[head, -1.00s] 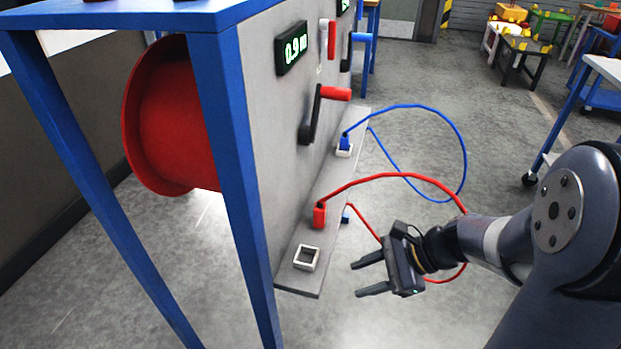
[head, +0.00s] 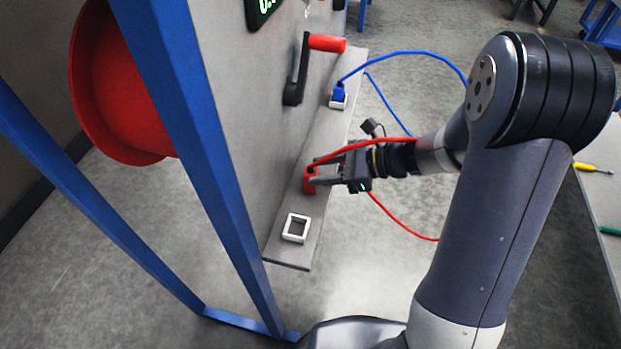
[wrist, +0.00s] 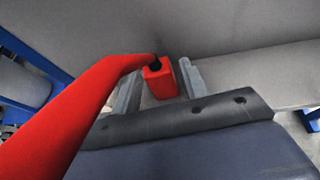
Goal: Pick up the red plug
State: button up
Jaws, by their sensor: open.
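The red plug (head: 309,181) stands on the grey ledge at the foot of the panel, with its red cable (head: 370,144) rising from the top. In the wrist view the red plug (wrist: 160,80) is between the two fingers, with a small gap visible at the right finger. My gripper (head: 318,172) is open, with its fingertips at the plug. In the wrist view my gripper (wrist: 160,82) shows its fingers on either side of the plug. The red cable (wrist: 75,115) crosses the left of that view and hides part of the left finger.
An empty white square socket (head: 296,228) is on the ledge (head: 285,252) in front of the plug. A blue plug (head: 339,91) sits in another white socket behind it. A red-handled crank (head: 325,43) juts from the panel above. A blue frame leg (head: 190,130) stands left.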

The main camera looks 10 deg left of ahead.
aim_at(314, 172)
jog(key=x, duration=0.5)
jog(key=shift+s+r, duration=0.15)
jog(key=shift+s, duration=0.1)
jog(key=shift+c, duration=0.3)
jog(key=c, duration=0.7)
